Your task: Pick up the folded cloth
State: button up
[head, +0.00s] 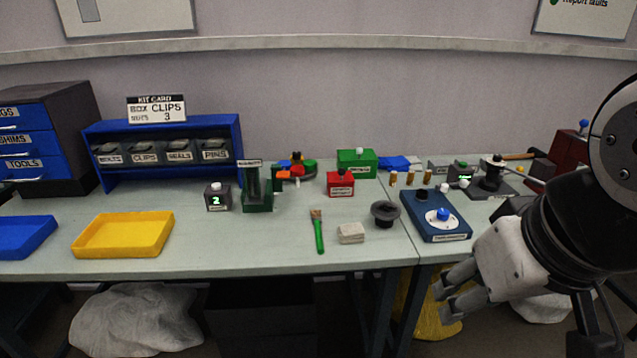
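A small beige-grey folded cloth (351,233) lies flat on the table near its front edge, right of a green-handled brush (319,232). My gripper (442,304) is at the lower right, in front of the table edge and to the right of the cloth, well apart from it. Its two fingers are spread and nothing shows between them. The cloth is in full view.
A dark round funnel-like part (385,213) stands close right of the cloth, with a blue device (436,226) beyond it. A yellow tray (124,235) is at the left. The table front between tray and brush is clear.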

aim_at(352, 233)
jog(key=i+l+z, duration=0.15)
jog(key=i, duration=0.25)
jog(key=i+l+z, duration=0.15)
jog(key=i+l, duration=0.15)
jog(key=i+l+z, duration=0.15)
jog(key=i, duration=0.3)
